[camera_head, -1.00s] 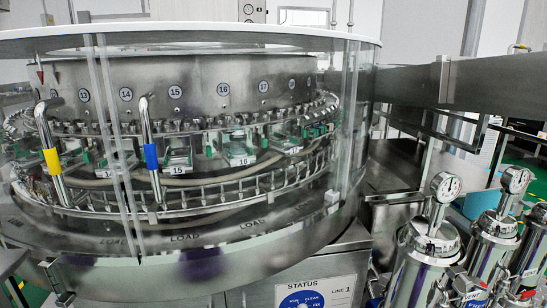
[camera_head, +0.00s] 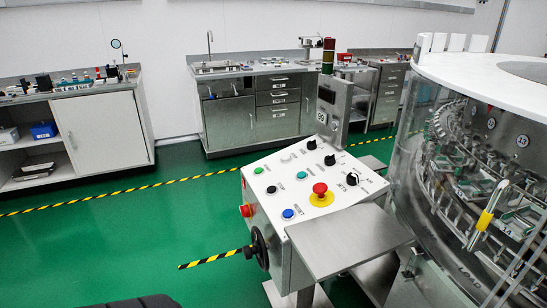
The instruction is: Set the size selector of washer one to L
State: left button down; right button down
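The rotary washer (camera_head: 437,185), a round steel drum with a clear guard and white top, stands at the right and is cut by the frame edge. Its control panel (camera_head: 262,208), a white sloped box, stands in the middle. Black rotary knobs sit along its far right side: one near the back (camera_head: 312,144), one in the middle (camera_head: 330,160) and one near the right edge (camera_head: 352,179). Their labels are too small to read, so I cannot tell which is the size selector or its setting. Neither gripper is in view.
A red emergency button (camera_head: 320,189) and several coloured buttons share the panel. A black handwheel (camera_head: 259,248) sticks out at the front left. A steel shelf (camera_head: 350,240) adjoins the panel. Benches (camera_head: 258,112) line the wall. Green floor (camera_head: 110,250) at left is open, with yellow-black tape.

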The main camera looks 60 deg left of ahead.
aim_at(311, 145)
jog(key=u, duration=1.55)
